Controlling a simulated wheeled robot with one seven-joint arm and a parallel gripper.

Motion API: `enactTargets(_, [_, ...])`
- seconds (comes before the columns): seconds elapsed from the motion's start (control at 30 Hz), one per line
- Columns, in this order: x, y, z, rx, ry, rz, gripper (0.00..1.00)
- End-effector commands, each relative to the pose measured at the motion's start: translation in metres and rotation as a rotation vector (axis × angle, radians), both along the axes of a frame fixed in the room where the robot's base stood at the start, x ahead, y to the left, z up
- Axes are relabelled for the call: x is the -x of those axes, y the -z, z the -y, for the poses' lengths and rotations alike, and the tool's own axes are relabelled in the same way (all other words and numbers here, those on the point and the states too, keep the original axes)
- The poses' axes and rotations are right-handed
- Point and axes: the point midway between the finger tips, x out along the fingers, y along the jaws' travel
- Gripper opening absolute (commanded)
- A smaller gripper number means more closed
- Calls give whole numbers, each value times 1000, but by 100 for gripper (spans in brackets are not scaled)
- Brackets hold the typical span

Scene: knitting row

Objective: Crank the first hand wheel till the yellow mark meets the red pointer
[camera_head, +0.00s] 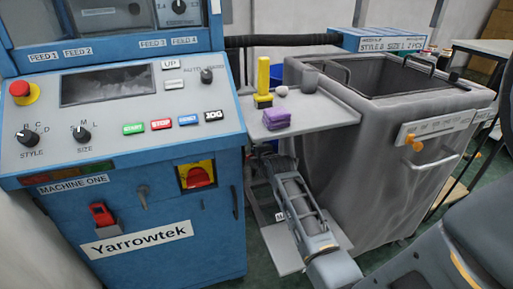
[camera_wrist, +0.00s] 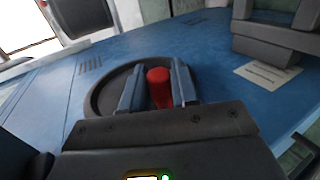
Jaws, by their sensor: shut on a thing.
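In the wrist view a dark round hand wheel (camera_wrist: 103,94) sits on a blue machine panel. A red crank knob (camera_wrist: 159,86) stands up from the wheel. My gripper (camera_wrist: 158,90) is shut on the red knob, one blue-grey finger on each side of it. The gripper body covers the lower part of the wheel. I cannot make out a yellow mark or a red pointer in either view. In the head view my arm reaches in beside the blue machine, labelled MACHINE ONE (camera_head: 73,184); the wheel and fingertips are hidden there.
A grey shelf (camera_head: 335,113) right of the machine holds a yellow upright object (camera_head: 263,77) and a purple block (camera_head: 276,119). A large grey bin (camera_head: 375,165) stands close to my arm. In the wrist view a dark bracket (camera_wrist: 275,32) and a white label (camera_wrist: 268,74) lie right of the wheel.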

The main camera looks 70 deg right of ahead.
Motion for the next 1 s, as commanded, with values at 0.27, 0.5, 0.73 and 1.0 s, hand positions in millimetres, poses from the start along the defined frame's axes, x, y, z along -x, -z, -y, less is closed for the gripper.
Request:
enactTargets(0.27, [-4, -12, -1, -4, -5, 0, 0])
enactTargets(0.5, [-3, -15, -1, -3, -5, 0, 0])
enactTargets(0.73, [-3, -15, -1, -2, -5, 1, 0])
enactTargets(1.0, [-3, -15, 0, -3, -4, 0, 36])
